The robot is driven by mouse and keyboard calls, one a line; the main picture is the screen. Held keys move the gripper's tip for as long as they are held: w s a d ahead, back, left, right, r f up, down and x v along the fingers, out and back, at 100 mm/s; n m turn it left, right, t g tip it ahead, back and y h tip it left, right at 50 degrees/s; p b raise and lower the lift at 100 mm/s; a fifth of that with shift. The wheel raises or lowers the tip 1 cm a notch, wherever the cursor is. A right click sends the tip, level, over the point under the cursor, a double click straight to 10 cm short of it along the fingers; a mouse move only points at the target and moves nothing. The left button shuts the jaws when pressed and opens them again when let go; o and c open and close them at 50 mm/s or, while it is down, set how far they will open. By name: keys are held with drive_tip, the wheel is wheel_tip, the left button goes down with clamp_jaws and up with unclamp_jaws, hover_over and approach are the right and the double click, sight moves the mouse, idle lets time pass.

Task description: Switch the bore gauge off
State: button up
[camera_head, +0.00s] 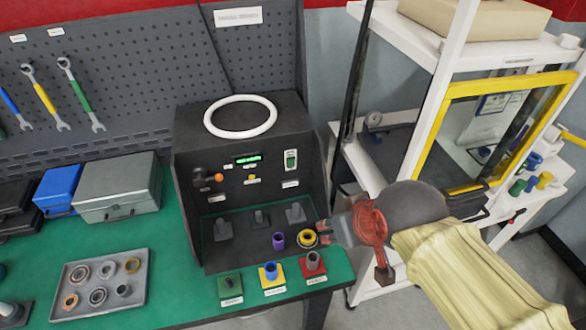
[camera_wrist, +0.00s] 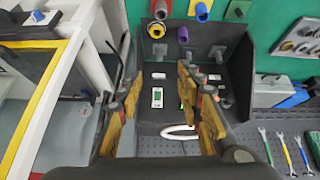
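A dark bench station (camera_head: 188,185) stands at the back of the green bench; no label naming it as the bore gauge is readable. Its panel has a lit green display (camera_head: 248,159), an orange-tipped knob (camera_head: 218,177), a yellow button (camera_head: 252,180) and a white-framed switch with green (camera_head: 291,160). The switch also shows in the wrist view (camera_wrist: 157,97), between my fingers in the picture. My gripper (camera_head: 323,232) is at the station's front right, apart from the panel. In the wrist view my gripper (camera_wrist: 160,82) is open and empty.
A purple sleeve (camera_head: 278,240) and a yellow-black ring (camera_head: 307,239) stand at the station's front. Green, blue and red holders (camera_head: 313,265) line the bench edge. A white shelf unit (camera_head: 352,150) stands close on the right. A grey parts tray (camera_head: 140,290) lies left.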

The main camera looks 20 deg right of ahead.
drive_tip(key=w+f+n+t+b, duration=0.1)
drive_tip(key=w+f+n+t, duration=0.1)
drive_tip(key=w, duration=0.4)
drive_tip(key=w+f+n+t+b, duration=0.2)
drive_tip(key=w+f+n, duration=0.1)
drive_tip(key=w+f, duration=0.2)
drive_tip(key=w+f+n+t+b, duration=0.1)
drive_tip(key=w+f+n+b, duration=0.1)
drive_tip(key=w, duration=0.7)
drive_tip(key=shift+w+d+f+n+t, duration=0.1)
drive_tip(key=shift+f+n+t, duration=0.15)
drive_tip(key=shift+f, duration=0.2)
drive_tip(key=shift+w+d+f+n+t, duration=0.15)
drive_tip(key=shift+f+n, duration=0.1)
drive_tip(key=shift+f, duration=0.15)
clamp_jaws()
wheel_tip(320, 180, down, 11)
drive_tip(key=w+n+t+b, duration=0.2)
drive_tip(key=n+t+b, duration=0.4)
drive_tip(key=n, duration=0.3)
drive_tip(key=shift+w+t, duration=0.3)
drive_tip(key=shift+t, duration=0.3)
